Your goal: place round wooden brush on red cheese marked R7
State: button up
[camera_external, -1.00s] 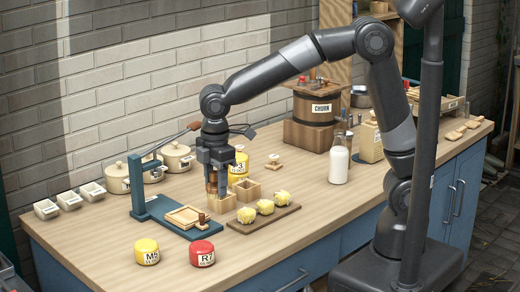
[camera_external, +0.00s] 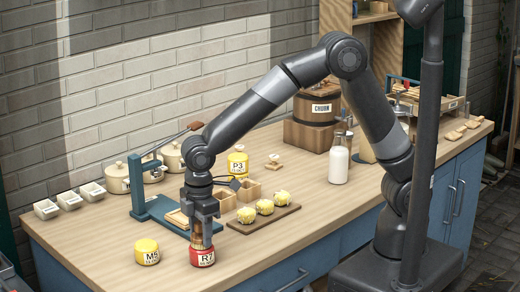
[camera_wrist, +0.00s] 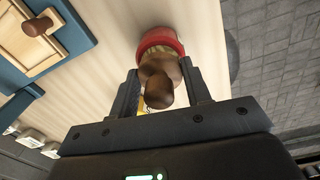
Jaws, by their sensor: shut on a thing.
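The red cheese marked R7 (camera_external: 202,258) stands near the front edge of the table. My gripper (camera_external: 202,222) is directly above it, pointing down, shut on the round wooden brush (camera_external: 201,240). The brush is upright, and its lower end is at the top of the red cheese; I cannot tell whether it touches or hovers just above. In the wrist view the brush's brown handle (camera_wrist: 159,90) sits between the two fingers, with pale bristles and the red cheese (camera_wrist: 158,40) beyond it.
A yellow cheese marked M5 (camera_external: 147,252) stands left of the red one. A blue press (camera_external: 140,205) with a wooden tray is behind. A board with several yellow lumps (camera_external: 264,207) lies to the right, with wooden boxes behind it. The front right tabletop is clear.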

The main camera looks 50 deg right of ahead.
jog(key=o, duration=1)
jog(key=shift+f, duration=0.1)
notch_tip(320, 180, up, 12)
jog(key=shift+s+r, duration=0.15)
